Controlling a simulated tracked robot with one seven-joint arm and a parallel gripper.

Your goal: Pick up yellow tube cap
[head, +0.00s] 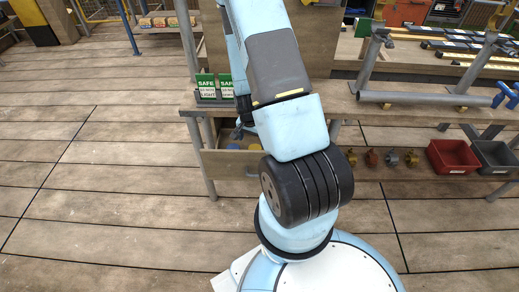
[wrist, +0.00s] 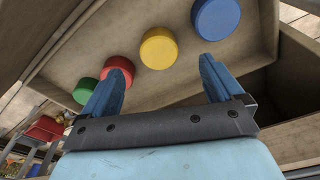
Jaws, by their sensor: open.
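In the wrist view a yellow tube cap (wrist: 158,48) lies flat in a wooden drawer (wrist: 168,100), in a slanting row with a blue cap (wrist: 216,18), a red cap (wrist: 118,70) and a green cap (wrist: 86,90). My gripper (wrist: 163,80) is open, with its two blue fingers apart and nothing between them. The yellow cap shows beyond the fingertips, between them in the picture. The left finger's tip overlaps the red cap in the picture. In the head view the yellow cap (head: 233,146) shows small in the open drawer; my arm hides much of the drawer.
The drawer's wooden walls stand close around the caps, and a divider runs to the right with a dark compartment beyond. In the head view a bench (head: 420,98) with a metal pipe (head: 410,98) stands above, and a red bin (head: 452,156) sits on a lower shelf. The floor at left is clear.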

